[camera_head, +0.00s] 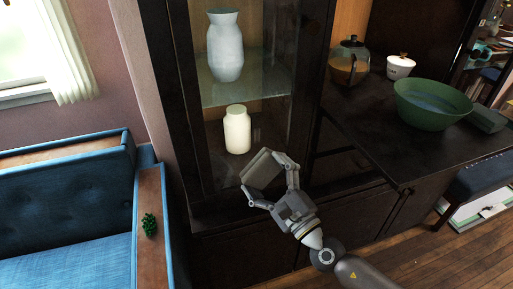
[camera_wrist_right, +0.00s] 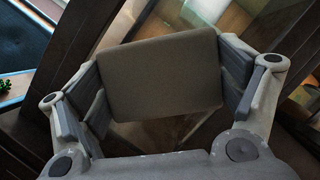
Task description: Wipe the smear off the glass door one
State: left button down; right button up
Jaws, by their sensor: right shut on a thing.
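My right gripper (camera_head: 269,180) is shut on a grey-brown block-like pad (camera_head: 260,171), held at the lower part of the glass door (camera_head: 268,90) of the dark cabinet. In the right wrist view the pad (camera_wrist_right: 160,75) sits between the two fingers of the right gripper (camera_wrist_right: 165,88). I cannot tell whether the pad touches the glass. Faint pale marks show on the glass, but I cannot make out a clear smear. My left gripper is not in view.
Behind the glass stand a pale blue vase (camera_head: 225,48) and a cream jar (camera_head: 237,130). A dark counter (camera_head: 365,120) at right holds a glass teapot (camera_head: 348,62), a white lidded pot (camera_head: 400,66) and a green bowl (camera_head: 434,104). A blue sofa (camera_head: 65,200) stands left.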

jog(key=c, duration=0.6)
jog(key=shift+w+a+f+b, duration=0.15)
jog(key=shift+w+b, duration=0.45)
jog(key=shift+w, duration=0.8)
jog(key=shift+w+a+r+b, duration=0.15)
jog(key=shift+w+b, duration=0.4)
jog(key=shift+w, duration=1.55)
